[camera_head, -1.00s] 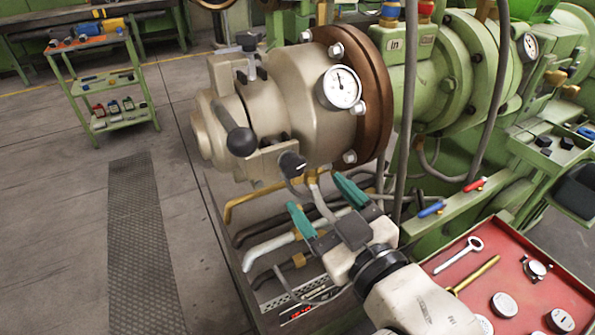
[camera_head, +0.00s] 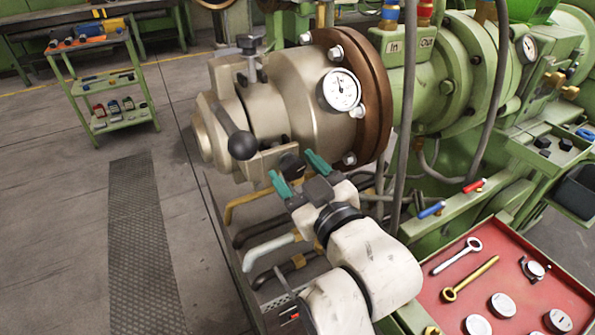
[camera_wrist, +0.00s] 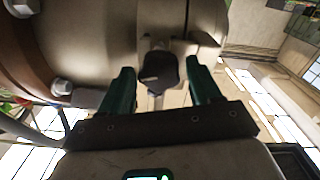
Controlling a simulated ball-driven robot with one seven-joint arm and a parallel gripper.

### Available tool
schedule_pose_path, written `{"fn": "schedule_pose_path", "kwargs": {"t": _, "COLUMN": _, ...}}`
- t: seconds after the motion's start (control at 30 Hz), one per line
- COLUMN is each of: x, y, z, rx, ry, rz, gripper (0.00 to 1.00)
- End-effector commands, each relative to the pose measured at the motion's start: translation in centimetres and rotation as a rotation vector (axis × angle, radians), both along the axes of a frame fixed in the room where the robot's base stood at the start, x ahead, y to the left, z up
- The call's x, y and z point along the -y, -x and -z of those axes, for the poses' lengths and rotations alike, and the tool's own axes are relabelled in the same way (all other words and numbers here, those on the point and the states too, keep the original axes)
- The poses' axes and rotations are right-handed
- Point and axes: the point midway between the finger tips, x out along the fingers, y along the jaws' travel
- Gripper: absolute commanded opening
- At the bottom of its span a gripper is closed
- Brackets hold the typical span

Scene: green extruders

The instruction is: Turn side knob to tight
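The side knob (camera_head: 291,162) is small and black. It sits low on the near side of the beige extruder head (camera_head: 310,103), partly hidden by my gripper in the head view. In the wrist view the dark knob (camera_wrist: 158,70) stands between the two green fingers, with a gap on each side. My gripper (camera_head: 295,169) is open with its fingertips at the knob, one on either side. The wrist view shows my gripper (camera_wrist: 160,72) open too. Whether the fingertips reach past the knob's front is hard to tell.
A gauge (camera_head: 341,90) faces me. Pipes (camera_head: 265,250) run below. A red tray (camera_head: 450,305) with tools lies at right. The floor at left is open.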

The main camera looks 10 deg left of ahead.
Motion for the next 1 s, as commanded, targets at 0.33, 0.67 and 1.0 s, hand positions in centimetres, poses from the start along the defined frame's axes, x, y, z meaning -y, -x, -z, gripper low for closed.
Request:
{"fn": "schedule_pose_path", "kwargs": {"t": 0.33, "x": 0.01, "y": 0.02, "z": 0.00, "rx": 0.000, "ry": 0.000, "rz": 0.000, "gripper": 0.29}}
{"fn": "schedule_pose_path", "kwargs": {"t": 0.67, "x": 0.00, "y": 0.02, "z": -0.05, "rx": -0.008, "ry": -0.012, "rz": 0.000, "gripper": 0.18}}
{"fn": "schedule_pose_path", "kwargs": {"t": 1.0, "x": 0.00, "y": 0.02, "z": -0.31, "rx": -0.105, "ry": -0.153, "rz": -0.001, "gripper": 0.18}}
